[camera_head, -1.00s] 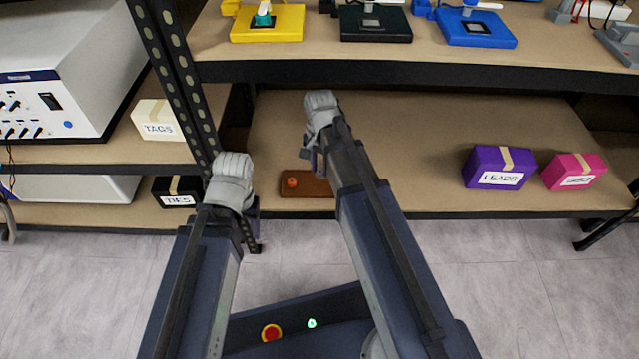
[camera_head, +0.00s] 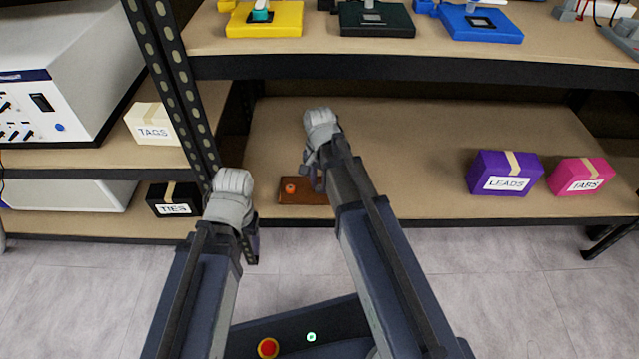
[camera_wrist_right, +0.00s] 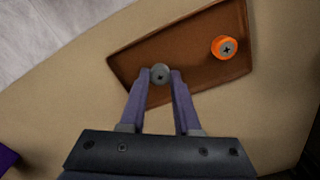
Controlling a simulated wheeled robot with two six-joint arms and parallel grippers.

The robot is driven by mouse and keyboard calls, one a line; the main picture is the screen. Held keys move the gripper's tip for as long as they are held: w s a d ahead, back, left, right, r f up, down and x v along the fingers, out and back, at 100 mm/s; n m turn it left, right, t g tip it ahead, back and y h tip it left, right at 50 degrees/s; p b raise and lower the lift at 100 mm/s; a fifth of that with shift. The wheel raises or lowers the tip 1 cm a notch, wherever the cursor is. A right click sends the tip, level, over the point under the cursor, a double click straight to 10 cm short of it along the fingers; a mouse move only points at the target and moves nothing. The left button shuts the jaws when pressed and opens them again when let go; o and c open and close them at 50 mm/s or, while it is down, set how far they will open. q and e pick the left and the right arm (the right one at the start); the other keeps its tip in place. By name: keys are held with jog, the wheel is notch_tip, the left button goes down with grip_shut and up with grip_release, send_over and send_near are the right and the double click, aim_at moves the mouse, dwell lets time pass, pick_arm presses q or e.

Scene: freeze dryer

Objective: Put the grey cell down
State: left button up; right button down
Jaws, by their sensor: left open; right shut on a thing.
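The grey cell (camera_wrist_right: 160,73) is small and round with a cross mark on top. It is held between the purple fingertips of my right gripper (camera_wrist_right: 160,82), over the near edge of the brown tray (camera_wrist_right: 190,75) in the right wrist view. I cannot tell whether it touches the tray. An orange cell (camera_wrist_right: 229,46) sits on the tray, to the right of the grey one. In the head view, the tray (camera_head: 310,197) lies on the lower shelf and my right gripper (camera_head: 316,178) partly covers it. My left gripper (camera_head: 251,246) is open and empty, in front of the shelf.
A purple box (camera_head: 503,173) and a pink box (camera_head: 581,177) stand at the lower shelf's right. The shelf (camera_head: 410,160) is bare between them and the tray. The upper shelf's dark edge (camera_head: 420,70) overhangs, and a perforated post (camera_head: 175,90) stands left.

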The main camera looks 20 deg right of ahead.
aim_at(319, 188)
jog(key=c, duration=0.6)
grip_release()
notch_tip(319, 188, up, 8)
jog(key=p, duration=0.8)
jog(key=s+a+n, duration=0.3)
jog(key=s+n, duration=0.1)
jog(key=s+a+n+h, duration=0.1)
jog(key=s+a+n, duration=0.3)
jog(key=s, duration=0.1)
jog(key=s+a+n, duration=0.4)
jog(key=s+n, duration=0.1)
notch_tip(319, 188, up, 46)
jog(key=p, duration=4.6)
jog(key=shift+r, duration=0.2)
